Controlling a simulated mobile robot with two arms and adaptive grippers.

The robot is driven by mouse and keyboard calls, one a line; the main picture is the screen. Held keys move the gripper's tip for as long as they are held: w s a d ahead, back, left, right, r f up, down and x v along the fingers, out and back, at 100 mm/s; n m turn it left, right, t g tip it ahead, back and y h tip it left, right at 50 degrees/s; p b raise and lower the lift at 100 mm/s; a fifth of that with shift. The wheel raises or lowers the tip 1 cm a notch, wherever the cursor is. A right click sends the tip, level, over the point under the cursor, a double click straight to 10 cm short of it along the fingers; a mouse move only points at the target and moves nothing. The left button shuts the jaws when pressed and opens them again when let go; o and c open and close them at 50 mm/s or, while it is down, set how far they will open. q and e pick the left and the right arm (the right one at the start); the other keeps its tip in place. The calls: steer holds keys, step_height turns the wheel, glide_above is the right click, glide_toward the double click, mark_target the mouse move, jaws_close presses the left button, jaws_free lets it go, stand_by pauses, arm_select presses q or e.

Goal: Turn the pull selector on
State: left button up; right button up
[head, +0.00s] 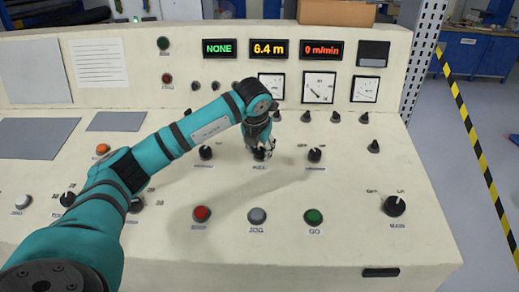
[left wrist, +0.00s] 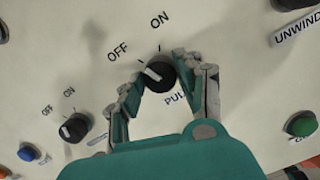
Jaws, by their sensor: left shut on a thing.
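The pull selector (left wrist: 158,72) is a black round knob with a white pointer line, above a label partly hidden by my gripper. The words OFF and ON are printed above it, and its pointer is turned toward the OFF side. In the head view the pull selector (head: 259,155) sits in the middle of the sloping panel. My left gripper (head: 264,146) is over it, and in the left wrist view its two fingers (left wrist: 160,88) stand on either side of the knob, shut on it. My right gripper is not in view.
Similar knobs flank it: one on the left (head: 205,153) and the unwind knob (head: 315,155) on the right. Red (head: 201,214), grey (head: 257,216) and green (head: 314,216) buttons lie in front. The main switch (head: 394,206) is at the right. Displays and gauges stand behind.

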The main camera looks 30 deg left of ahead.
arm_select(q)
steer(key=m, duration=0.5)
steer(key=shift+r+m+h, duration=0.1)
steer(key=shift+m+h, duration=0.2)
steer(key=shift+h, duration=0.1)
steer(key=m+p, duration=0.1)
steer(key=m, duration=0.3)
steer(key=shift+a+m+h, duration=0.1)
steer(key=shift+m+h, duration=0.2)
steer(key=shift+h, duration=0.1)
steer(key=o, duration=1.1)
steer(key=shift+o, duration=0.2)
steer(key=v, duration=1.2)
steer(key=shift+w, duration=0.15)
